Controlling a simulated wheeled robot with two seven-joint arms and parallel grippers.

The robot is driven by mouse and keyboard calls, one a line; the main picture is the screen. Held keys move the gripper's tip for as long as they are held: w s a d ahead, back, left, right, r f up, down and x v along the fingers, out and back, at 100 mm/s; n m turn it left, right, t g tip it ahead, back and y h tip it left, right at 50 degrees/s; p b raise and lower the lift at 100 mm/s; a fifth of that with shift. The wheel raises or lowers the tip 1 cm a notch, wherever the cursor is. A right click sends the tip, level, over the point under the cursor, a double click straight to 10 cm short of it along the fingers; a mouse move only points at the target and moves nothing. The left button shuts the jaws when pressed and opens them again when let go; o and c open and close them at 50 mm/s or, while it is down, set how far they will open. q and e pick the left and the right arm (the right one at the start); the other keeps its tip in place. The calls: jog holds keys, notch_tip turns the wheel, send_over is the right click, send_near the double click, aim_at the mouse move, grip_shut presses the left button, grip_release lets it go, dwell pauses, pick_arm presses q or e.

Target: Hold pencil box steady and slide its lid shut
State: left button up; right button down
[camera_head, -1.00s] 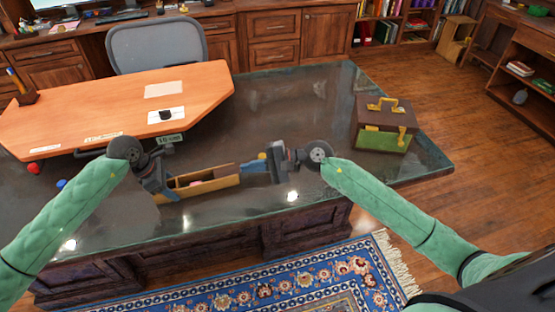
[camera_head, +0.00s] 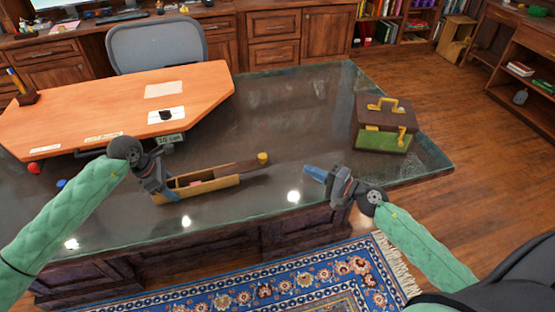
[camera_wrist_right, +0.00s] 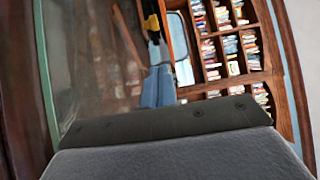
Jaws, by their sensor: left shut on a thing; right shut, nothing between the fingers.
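The wooden pencil box (camera_head: 208,191) lies lengthwise on the dark glass-topped desk, with part of its inside showing and something pinkish in it. Its brown lid (camera_head: 236,169) sticks out past the box's right end, with a yellow knob (camera_head: 262,158) at the lid's far right. My left gripper (camera_head: 168,192) is shut on the box's left end. My right gripper (camera_head: 308,171) is shut and empty, to the right of the knob and apart from it. In the right wrist view its blue fingers (camera_wrist_right: 158,88) show close together.
A brown and green case with yellow handles (camera_head: 384,124) stands on the desk at the right. An orange board (camera_head: 110,105) covers the desk's left part. Glass around my right gripper is clear. A grey chair (camera_head: 157,45) stands behind the desk.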

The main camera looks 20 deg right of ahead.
jog(key=shift+s+d+f+h, duration=0.1)
jog(key=shift+d+h, duration=0.2)
jog(key=shift+d, duration=0.2)
jog(key=x, duration=0.9)
jog(key=shift+w+a, duration=0.15)
jog(key=shift+w, duration=0.2)
jog(key=shift+w+a, duration=0.2)
jog(key=shift+a, duration=0.8)
jog(key=shift+w+a, duration=0.2)
jog(key=shift+a, duration=0.8)
send_near(242, 164)
jog(key=w+a, duration=0.1)
jog(key=a, duration=0.1)
jog(key=w+a+r, duration=0.1)
jog(key=w+a, duration=0.1)
jog(key=w+a+r, duration=0.1)
jog(key=a, duration=0.1)
jog(key=shift+w+a, duration=0.15)
jog(key=shift+a, duration=0.15)
pick_arm(q)
jog(key=shift+d, duration=0.15)
pick_arm(e)
jog(key=shift+a, duration=0.2)
